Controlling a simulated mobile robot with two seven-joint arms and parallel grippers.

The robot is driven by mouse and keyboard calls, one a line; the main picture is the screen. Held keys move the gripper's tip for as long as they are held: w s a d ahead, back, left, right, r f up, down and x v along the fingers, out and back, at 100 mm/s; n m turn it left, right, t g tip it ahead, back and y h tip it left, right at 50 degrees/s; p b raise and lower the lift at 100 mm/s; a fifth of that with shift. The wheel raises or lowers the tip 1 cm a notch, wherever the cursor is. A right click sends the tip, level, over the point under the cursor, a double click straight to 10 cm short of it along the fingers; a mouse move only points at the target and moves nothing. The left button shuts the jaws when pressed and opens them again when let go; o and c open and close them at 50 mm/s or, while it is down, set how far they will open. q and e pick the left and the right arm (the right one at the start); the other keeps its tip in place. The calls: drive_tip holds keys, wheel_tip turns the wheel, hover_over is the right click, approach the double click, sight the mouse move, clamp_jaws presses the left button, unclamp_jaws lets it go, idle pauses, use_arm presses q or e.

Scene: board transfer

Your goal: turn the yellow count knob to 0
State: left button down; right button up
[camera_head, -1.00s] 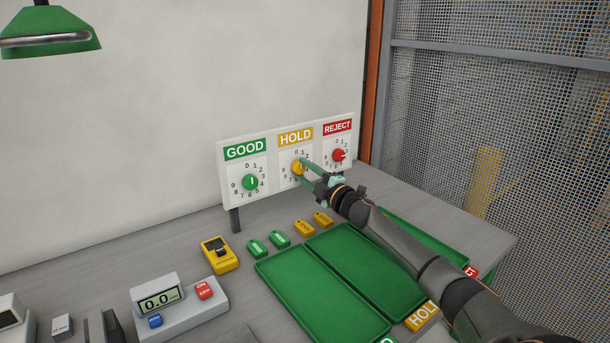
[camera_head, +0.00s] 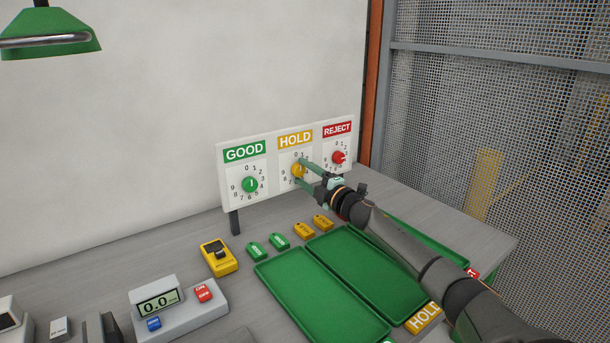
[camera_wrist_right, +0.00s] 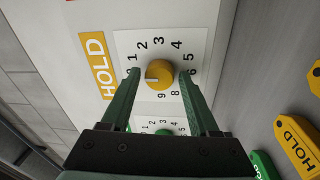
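The yellow count knob (camera_head: 297,171) sits on the HOLD dial of the white panel, and shows in the right wrist view (camera_wrist_right: 160,73). Its pale pointer mark is turned left in the wrist view, toward the 0 at the top of the dial; a finger partly covers that side. My right gripper (camera_head: 299,171) reaches the dial from the right. In the wrist view its green fingers (camera_wrist_right: 160,76) stand on either side of the knob, with a visible gap on each side. It is open and holds nothing. My left gripper is not in view.
The green GOOD knob (camera_head: 250,184) and red REJECT knob (camera_head: 339,157) flank the HOLD dial. Green trays (camera_head: 318,299), several tags (camera_head: 304,229), a yellow device (camera_head: 219,256) and a scale (camera_head: 178,308) are on the grey bench below.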

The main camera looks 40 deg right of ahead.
drive_tip(key=shift+o, duration=0.8)
drive_tip(key=s+f, duration=0.1)
drive_tip(key=s, duration=1.1)
drive_tip(key=shift+s+a+f+b, duration=0.2)
drive_tip(key=shift+a+b, duration=0.1)
drive_tip(key=shift+b, duration=0.1)
